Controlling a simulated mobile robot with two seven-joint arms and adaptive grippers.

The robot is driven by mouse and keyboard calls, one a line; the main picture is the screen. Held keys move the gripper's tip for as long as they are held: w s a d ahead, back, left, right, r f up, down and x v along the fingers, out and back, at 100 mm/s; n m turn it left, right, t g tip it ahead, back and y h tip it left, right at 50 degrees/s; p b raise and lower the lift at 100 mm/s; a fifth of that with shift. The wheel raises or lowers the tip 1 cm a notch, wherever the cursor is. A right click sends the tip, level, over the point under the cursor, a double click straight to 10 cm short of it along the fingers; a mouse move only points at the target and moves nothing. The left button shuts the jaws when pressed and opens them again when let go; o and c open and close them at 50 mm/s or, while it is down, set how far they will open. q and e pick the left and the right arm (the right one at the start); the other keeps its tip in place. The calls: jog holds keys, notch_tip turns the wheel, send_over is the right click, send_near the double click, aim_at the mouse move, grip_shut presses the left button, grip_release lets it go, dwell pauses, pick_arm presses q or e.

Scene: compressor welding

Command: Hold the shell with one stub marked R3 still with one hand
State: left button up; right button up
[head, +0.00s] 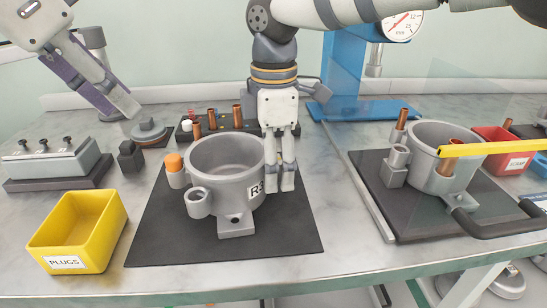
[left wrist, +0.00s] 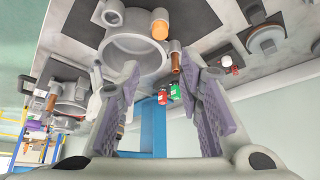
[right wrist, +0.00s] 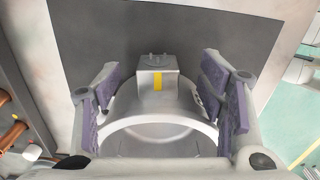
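The grey shell (head: 226,165) stands upright on a black mat (head: 165,235) in the head view. Its label reads "R3" in part, the rest hidden behind my right gripper. An orange cap (head: 174,161) tops a tube on its left; a grey open socket (head: 198,202) is at the front left. My right gripper (head: 280,188) points down at the shell's right side. In the right wrist view its fingers (right wrist: 160,110) are spread, with the shell's rim and a yellow-marked block (right wrist: 157,83) between them; contact is unclear. My left gripper (head: 122,112) is open and empty, high at the left.
A yellow PLUGS bin (head: 78,232) stands front left, a grey fixture (head: 55,165) behind it. A rack with copper tubes (head: 212,119) is behind the shell. On the right are another shell (head: 440,165), a yellow bar (head: 490,148), a black handle (head: 490,227) and a red bin (head: 502,150).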

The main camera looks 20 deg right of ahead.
grip_shut()
pick_arm(q)
jog(key=shift+o, duration=1.4)
jog(key=n+g+y, duration=0.1)
jog(key=n+y, duration=0.4)
jog(key=n, duration=0.8)
send_over(175, 166)
jog(key=w+a, duration=0.2)
notch_tip(175, 166, down, 2)
jog(key=s+d+r+n+y, duration=0.2)
jog(key=d+n+y, duration=0.25)
jog(key=n, duration=0.55)
jog(key=shift+h, duration=0.55)
jog(key=x, duration=1.1)
jog(key=shift+w+d+f, duration=0.15)
jog(key=shift+d+f, duration=0.05)
jog(key=shift+f, duration=0.15)
pick_arm(e)
jog(key=shift+f, duration=0.1)
pick_arm(q)
grip_shut()
jog(key=c, duration=0.9)
grip_release()
grip_shut()
